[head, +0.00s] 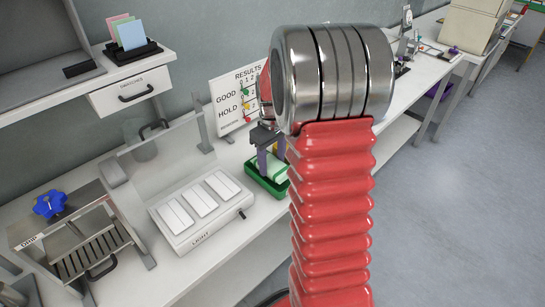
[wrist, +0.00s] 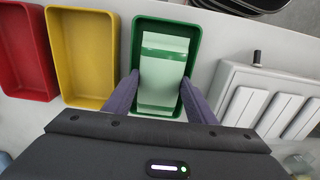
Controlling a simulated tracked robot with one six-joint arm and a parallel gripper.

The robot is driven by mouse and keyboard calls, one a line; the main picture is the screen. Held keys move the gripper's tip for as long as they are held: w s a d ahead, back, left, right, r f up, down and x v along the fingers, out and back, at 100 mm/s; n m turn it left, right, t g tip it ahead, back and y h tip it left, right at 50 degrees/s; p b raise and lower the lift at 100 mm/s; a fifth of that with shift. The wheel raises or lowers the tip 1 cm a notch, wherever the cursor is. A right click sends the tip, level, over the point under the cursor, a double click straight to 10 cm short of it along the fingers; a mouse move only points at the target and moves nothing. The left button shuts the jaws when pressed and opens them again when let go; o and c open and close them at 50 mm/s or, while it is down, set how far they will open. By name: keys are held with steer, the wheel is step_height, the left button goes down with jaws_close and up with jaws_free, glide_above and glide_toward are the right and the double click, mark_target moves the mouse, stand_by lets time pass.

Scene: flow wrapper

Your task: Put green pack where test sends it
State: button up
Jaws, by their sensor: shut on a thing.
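The pale green pack (wrist: 163,80) lies between the two fingers of my gripper (wrist: 158,92), which is shut on its sides. The pack is inside the outline of the green tray (wrist: 195,32); I cannot tell whether it rests on the tray floor. In the head view the pack (head: 276,171) and green tray (head: 262,182) show beside my arm, with my gripper (head: 268,158) partly hidden. The results board (head: 238,98) stands behind, with GOOD and HOLD rows and coloured markers; my arm covers its right part.
In the wrist view a yellow tray (wrist: 81,98) and a red tray (wrist: 25,90) stand left of the green one. A light box (head: 202,210) with white bars stands close by, behind it a clear upright panel (head: 168,160). A grated unit with a blue knob (head: 50,204) is at left.

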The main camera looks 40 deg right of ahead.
steer(key=shift+f, duration=0.1)
steer(key=o, duration=1.2)
step_height(320, 180, up, 14)
steer(key=shift+f, duration=0.1)
stand_by(0.7)
